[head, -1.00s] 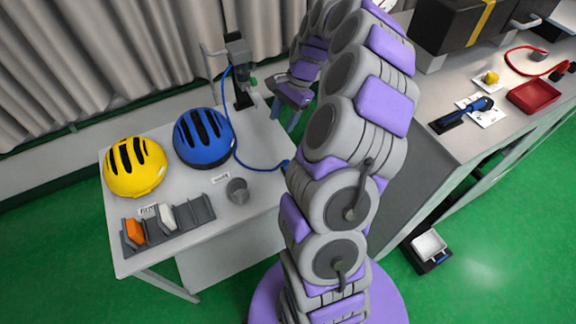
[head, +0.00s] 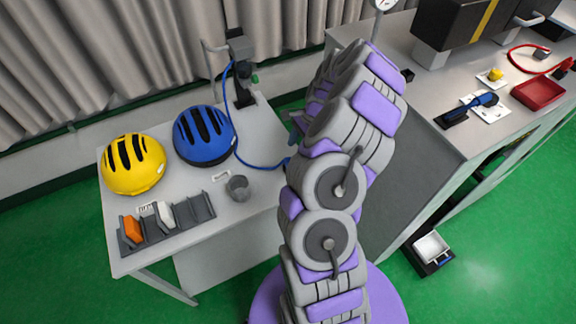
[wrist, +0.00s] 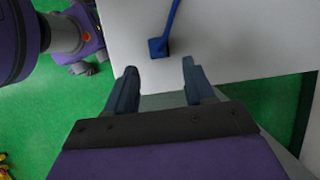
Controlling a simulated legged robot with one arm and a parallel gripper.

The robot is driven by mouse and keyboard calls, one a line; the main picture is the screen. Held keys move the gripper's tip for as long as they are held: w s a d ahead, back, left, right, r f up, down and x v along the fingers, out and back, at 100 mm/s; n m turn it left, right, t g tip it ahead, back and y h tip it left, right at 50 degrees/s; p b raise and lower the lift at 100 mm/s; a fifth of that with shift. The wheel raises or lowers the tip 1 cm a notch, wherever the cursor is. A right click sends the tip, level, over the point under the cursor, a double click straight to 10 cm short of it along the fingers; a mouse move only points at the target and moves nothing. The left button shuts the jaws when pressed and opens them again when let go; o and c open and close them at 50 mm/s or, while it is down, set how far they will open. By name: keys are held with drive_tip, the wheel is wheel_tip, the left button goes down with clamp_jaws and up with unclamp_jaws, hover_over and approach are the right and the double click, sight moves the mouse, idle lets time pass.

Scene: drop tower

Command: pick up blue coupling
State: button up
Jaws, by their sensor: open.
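The blue coupling (wrist: 157,47) is a small square blue end on a blue hose, at the edge of the pale table in the wrist view. In the head view the blue hose (head: 253,165) runs from the stand to the table's right edge, and its end lies beside my arm, partly hidden. My gripper (wrist: 159,68) is open and empty. In the wrist view the coupling appears just beyond the gap between its two fingertips, apart from both. The remaining height between them is hard to tell. In the head view my arm hides most of the gripper.
The left table (head: 190,258) carries a yellow helmet (head: 132,165), a blue helmet (head: 203,136), a grey cup (head: 238,188), a rack (head: 180,224) and a stand (head: 240,75). A grey bench (head: 415,100) stands right, with a red tray (head: 538,92).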

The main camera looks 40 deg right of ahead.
drive_tip(key=shift+b+x, duration=0.3)
drive_tip(key=shift+x, duration=0.75)
drive_tip(key=x, duration=0.2)
drive_tip(key=b+x, duration=0.1)
drive_tip(key=x, duration=0.1)
drive_tip(key=shift+a, duration=0.35)
drive_tip(key=shift+c, duration=0.3)
drive_tip(key=shift+d, duration=0.1)
drive_tip(key=c, duration=0.8)
